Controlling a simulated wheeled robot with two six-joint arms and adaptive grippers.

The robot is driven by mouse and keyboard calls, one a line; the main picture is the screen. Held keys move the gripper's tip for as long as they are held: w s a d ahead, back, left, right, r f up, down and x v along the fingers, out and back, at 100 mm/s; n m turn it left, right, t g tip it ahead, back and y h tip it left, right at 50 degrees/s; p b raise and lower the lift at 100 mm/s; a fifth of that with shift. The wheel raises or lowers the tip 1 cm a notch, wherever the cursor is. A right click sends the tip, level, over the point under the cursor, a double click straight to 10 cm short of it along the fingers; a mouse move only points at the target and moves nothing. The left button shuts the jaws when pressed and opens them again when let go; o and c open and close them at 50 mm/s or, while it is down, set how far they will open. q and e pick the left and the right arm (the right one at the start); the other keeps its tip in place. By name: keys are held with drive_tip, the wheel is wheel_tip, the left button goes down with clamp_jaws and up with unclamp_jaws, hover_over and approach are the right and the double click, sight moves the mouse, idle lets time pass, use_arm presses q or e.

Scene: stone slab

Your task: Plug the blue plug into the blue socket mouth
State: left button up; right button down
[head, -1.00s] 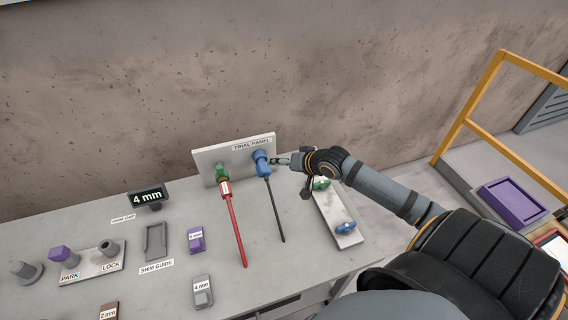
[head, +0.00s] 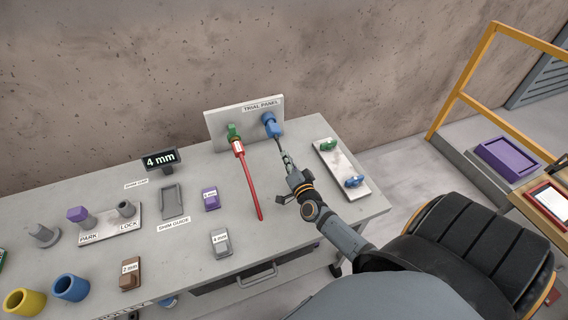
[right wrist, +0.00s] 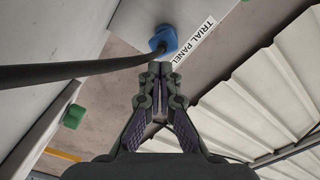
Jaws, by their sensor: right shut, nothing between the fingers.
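The trial panel (head: 218,127) stands upright at the back of the table. A blue piece (head: 272,124) is on its right side, with a dark cable (head: 278,142) running from it. Plug and socket mouth cannot be told apart there, nor how deep the plug sits. The right wrist view shows the blue piece (right wrist: 163,38) and the cable (right wrist: 90,70) running left. My right gripper (head: 287,160) is shut and empty, in front of the panel near the cable. Its fingertips (right wrist: 160,68) point toward the blue piece, apart from it. My left gripper is not in view.
A pale plate (head: 341,168) to the right carries a green and a blue piece. Shim blocks, a display (head: 160,160) and colored cups (head: 71,287) occupy the left.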

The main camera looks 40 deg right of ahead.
sight(273, 129)
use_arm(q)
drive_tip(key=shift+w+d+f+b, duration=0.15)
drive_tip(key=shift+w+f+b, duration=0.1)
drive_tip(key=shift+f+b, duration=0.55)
use_arm(e)
drive_tip(key=x, duration=0.6)
drive_tip(key=shift+a+r, duration=0.1)
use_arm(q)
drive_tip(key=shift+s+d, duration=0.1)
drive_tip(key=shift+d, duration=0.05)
use_arm(e)
drive_tip(key=shift+w, duration=0.25)
